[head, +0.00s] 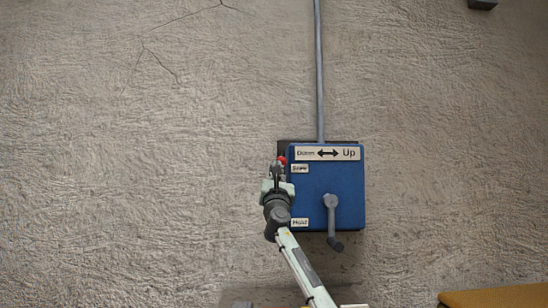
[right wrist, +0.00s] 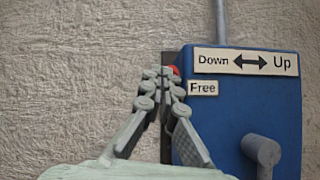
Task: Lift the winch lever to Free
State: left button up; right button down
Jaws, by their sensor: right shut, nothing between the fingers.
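The blue winch box (head: 346,185) is fixed to the wall. It also fills the right side of the right wrist view (right wrist: 222,125). The lever's red knob (head: 283,159) shows at the box's upper left edge, level with the "Free" label (right wrist: 203,88) and well above the "Hold" label (head: 300,223). In the right wrist view the knob (right wrist: 176,70) is just behind and right of my fingertips. My right gripper (right wrist: 158,72) is shut and empty, right at the knob; whether it touches is unclear. The rest of the lever is hidden by the fingers. My left gripper is not in view.
A grey crank handle (head: 332,220) hangs down on the box front, right of my right gripper. A "Down–Up" sign (head: 327,153) is above it. A grey pipe (head: 319,70) runs up the wall. An orange-brown surface (head: 500,297) is at the lower right. The wall at left is clear.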

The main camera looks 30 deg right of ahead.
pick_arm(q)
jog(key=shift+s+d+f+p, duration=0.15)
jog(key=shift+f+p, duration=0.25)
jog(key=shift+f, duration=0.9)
pick_arm(e)
jog(key=s+a+r, duration=0.2)
jog(key=s, duration=0.3)
jog(key=shift+s+a+r, duration=0.25)
jog(key=shift+r, duration=0.1)
